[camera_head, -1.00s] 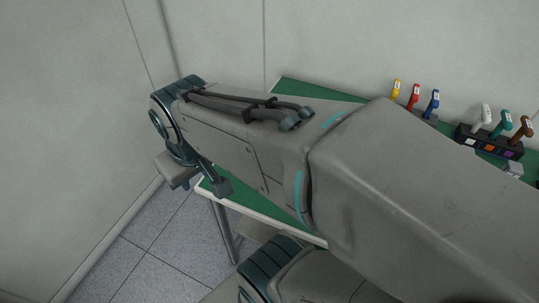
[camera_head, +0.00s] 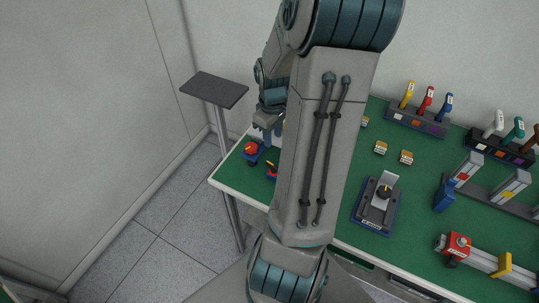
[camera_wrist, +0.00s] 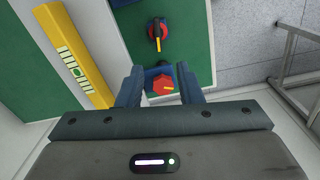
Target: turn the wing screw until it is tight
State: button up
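In the wrist view, a red angular piece with a yellow bar (camera_wrist: 163,86) shows between the fingers of my gripper (camera_wrist: 161,78). The fingers are apart, and I see no clear contact with it. In the head view, a red knob on a blue base (camera_head: 251,148) and a small red-and-blue piece (camera_head: 271,169) sit at the bench's left end. My gripper (camera_head: 266,124) is partly hidden by my arm there. I cannot tell for sure which piece is the wing screw.
The green bench (camera_head: 340,222) carries a metal profile (camera_head: 480,256) with a red block (camera_head: 458,244), a dark fixture (camera_head: 377,206) and racks of coloured handles (camera_head: 418,118). A dark stand (camera_head: 215,90) is at left. A yellow bar (camera_wrist: 75,55) lies left of my gripper.

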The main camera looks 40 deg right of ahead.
jog(key=f, duration=1.4)
jog(key=shift+d+f+b, duration=0.15)
jog(key=shift+d+b, duration=0.2)
jog(key=shift+b, duration=0.05)
grip_shut()
